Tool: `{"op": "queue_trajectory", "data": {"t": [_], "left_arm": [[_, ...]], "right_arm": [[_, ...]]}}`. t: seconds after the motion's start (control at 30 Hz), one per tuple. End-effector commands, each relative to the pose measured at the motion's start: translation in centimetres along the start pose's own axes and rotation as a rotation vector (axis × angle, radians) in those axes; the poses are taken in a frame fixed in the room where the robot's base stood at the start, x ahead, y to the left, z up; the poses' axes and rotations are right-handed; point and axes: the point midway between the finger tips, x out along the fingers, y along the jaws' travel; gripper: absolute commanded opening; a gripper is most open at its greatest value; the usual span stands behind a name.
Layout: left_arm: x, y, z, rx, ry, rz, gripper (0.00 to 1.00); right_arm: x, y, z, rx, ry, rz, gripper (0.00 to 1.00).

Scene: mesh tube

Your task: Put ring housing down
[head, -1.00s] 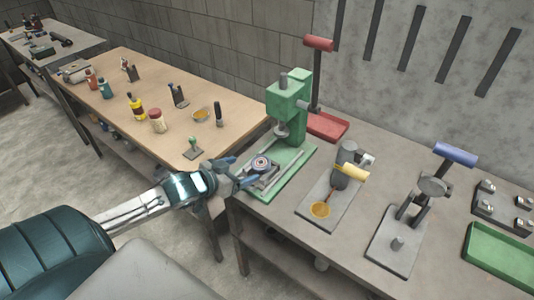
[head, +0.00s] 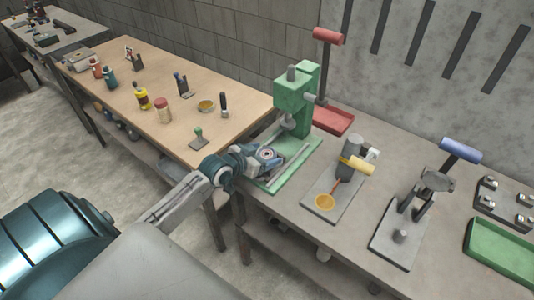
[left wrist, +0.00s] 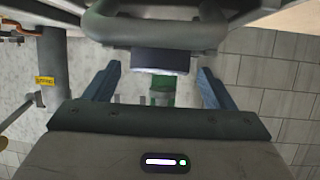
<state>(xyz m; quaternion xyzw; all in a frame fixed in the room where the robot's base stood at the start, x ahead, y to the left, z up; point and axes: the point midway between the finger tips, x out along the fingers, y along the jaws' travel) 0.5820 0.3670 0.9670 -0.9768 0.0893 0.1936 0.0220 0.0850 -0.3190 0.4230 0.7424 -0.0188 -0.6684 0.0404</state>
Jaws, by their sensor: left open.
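The ring housing (head: 267,154) shows as a small round piece with a dark reddish centre. It is low over the green press base (head: 300,167), in front of the press column. My left gripper (head: 272,160) is at the housing, with its arm coming in from the lower left. In the left wrist view the two blue fingers (left wrist: 158,82) stand wide apart. I cannot make out the housing between them there, and I cannot tell whether they touch it. The green press (head: 293,100) stands behind. My right gripper is not in view.
The wooden table (head: 110,72) at left holds several bottles.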

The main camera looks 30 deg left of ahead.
Motion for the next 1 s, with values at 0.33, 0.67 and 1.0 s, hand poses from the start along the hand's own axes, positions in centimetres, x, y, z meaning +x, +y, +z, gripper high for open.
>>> {"op": "queue_trajectory", "data": {"t": [0.33,0.67,1.0], "left_arm": [[0.8,0.1,0.1,0.001,-0.001,0.001,0.77],[0.8,0.1,-0.1,0.001,0.001,0.001,0.15],[0.7,0.0,-0.4,0.002,0.002,0.001,0.15]], "right_arm": [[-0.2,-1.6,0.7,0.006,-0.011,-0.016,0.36],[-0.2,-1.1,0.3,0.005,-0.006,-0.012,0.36],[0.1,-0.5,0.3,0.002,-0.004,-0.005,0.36]]}}
